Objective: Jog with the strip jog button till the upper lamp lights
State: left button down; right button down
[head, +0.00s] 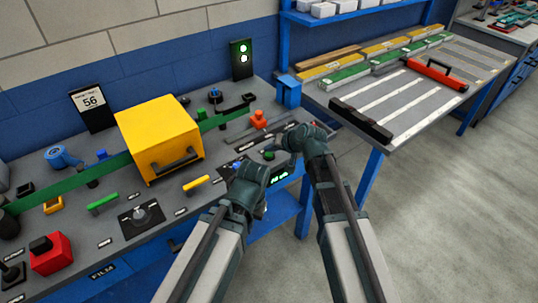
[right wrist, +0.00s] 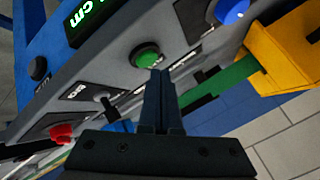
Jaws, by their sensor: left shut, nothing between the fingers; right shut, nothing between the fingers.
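A round green button (head: 269,155) sits near the panel's front edge; its label is not readable, so I cannot tell if it is the strip jog button. My right gripper (head: 286,148) is shut and empty close beside it. In the right wrist view the shut fingertips (right wrist: 160,74) are right at the green button (right wrist: 147,57); contact is unclear. My left gripper (head: 243,181) is shut over the panel front, near a blue button (head: 237,164).
A green strip (head: 213,121) runs through a yellow housing (head: 160,140). A green-lit display (head: 279,176) is on the panel front. A side table (head: 385,80) with bars stands right.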

aim_at(271, 156)
jog(key=shift+f, duration=0.35)
jog(key=shift+f+b, duration=0.4)
jog(key=shift+b, duration=0.2)
dwell(0.4)
jog(key=shift+r, duration=0.1)
jog(key=shift+r+p, duration=0.75)
jog(key=shift+p, duration=0.1)
jog(key=shift+r, duration=0.1)
notch_tip(271, 156, up, 5)
jog(key=p, duration=0.5)
dwell(0.3)
